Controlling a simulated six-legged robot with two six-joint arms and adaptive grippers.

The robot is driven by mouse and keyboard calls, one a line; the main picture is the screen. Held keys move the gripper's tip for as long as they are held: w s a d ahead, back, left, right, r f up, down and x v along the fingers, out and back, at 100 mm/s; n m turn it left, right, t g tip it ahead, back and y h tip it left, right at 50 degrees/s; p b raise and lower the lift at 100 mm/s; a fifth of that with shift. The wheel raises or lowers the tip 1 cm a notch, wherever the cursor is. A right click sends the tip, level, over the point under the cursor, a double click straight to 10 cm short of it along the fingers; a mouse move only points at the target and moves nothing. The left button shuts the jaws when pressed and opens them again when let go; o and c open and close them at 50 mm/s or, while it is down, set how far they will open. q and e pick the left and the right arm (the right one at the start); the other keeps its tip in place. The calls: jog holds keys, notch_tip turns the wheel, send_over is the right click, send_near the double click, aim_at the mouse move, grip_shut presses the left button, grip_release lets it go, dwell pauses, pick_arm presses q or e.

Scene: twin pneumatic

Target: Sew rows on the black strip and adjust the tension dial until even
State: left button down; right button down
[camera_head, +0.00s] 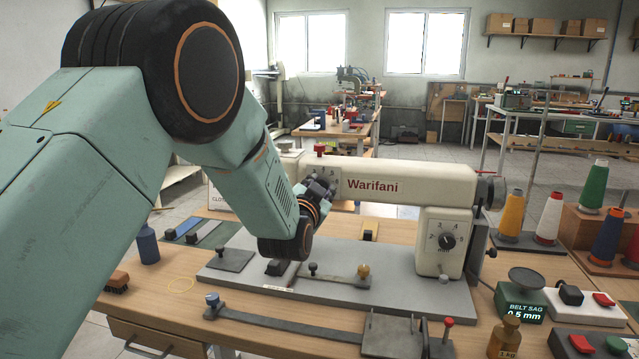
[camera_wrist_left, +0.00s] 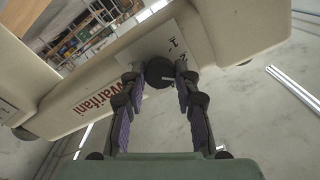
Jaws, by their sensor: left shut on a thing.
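The cream Warifani sewing machine (camera_head: 425,188) stands on a grey bed plate (camera_head: 385,272) on the wooden bench. My left gripper (camera_head: 320,187) reaches the left end of the machine's arm. In the left wrist view its two fingers (camera_wrist_left: 161,78) are shut around a round black dial (camera_wrist_left: 159,71) on a pale numbered plate (camera_wrist_left: 176,50). In the head view the gripper mostly hides this dial. Another numbered dial (camera_head: 447,241) is on the machine's pillar. I cannot pick out the black strip with certainty; my left arm covers part of the sewing area. My right gripper is out of view.
Thread cones, including a yellow one (camera_head: 512,213), stand at the right. A belt sag readout (camera_head: 522,303) and a brass weight (camera_head: 505,338) are at the front right. A blue bottle (camera_head: 148,245) and a brush (camera_head: 117,282) sit at the left. A metal linkage (camera_head: 290,324) crosses the front.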

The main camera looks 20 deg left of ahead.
pick_arm(q)
jog(key=shift+r+m+p, duration=0.1)
jog(key=shift+m+p, duration=0.25)
jog(key=shift+m, duration=0.75)
jog(key=c, duration=1)
grip_release()
jog(key=s, duration=0.8)
jog(key=s+d, duration=0.1)
jog(key=s, duration=0.3)
